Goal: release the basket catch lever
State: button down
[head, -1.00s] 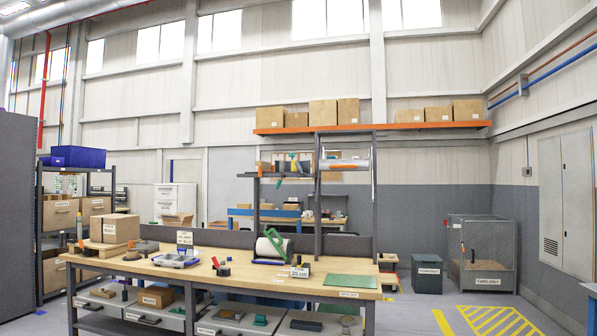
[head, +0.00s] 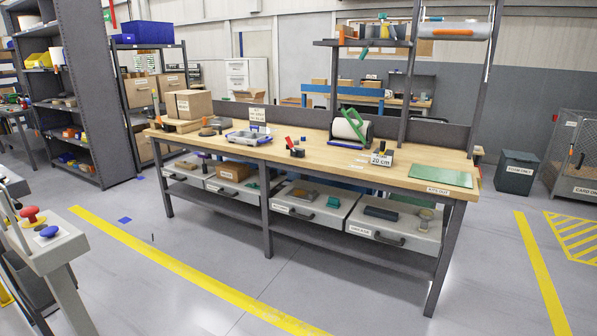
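No basket catch lever can be made out for certain. A mesh-sided cage (head: 574,165) labelled for card stands at the right edge, partly cut off. A dark handle-like part (head: 581,160) shows on its front, too small to tell whether it is a catch. A grey control stand (head: 50,250) at the lower left bears a red knob (head: 32,215) and a blue knob (head: 48,232); it is also cut off by the frame. My gripper is not in view.
A long wooden workbench (head: 330,161) with drawers below crosses the middle. On it are boxes, a blue-grey tray (head: 249,138) and a green-handled roll holder (head: 352,127). A dark foam bin (head: 517,172) stands right.

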aim_at(393, 34)
jog(key=i+l, duration=0.1)
jog(key=i, duration=0.75)
jog(key=i+l, duration=0.15)
jog(key=i, duration=0.7)
jog(key=i+l, duration=0.1)
jog(key=i, duration=0.7)
jog(key=i+l, duration=0.15)
jog(key=i, duration=0.7)
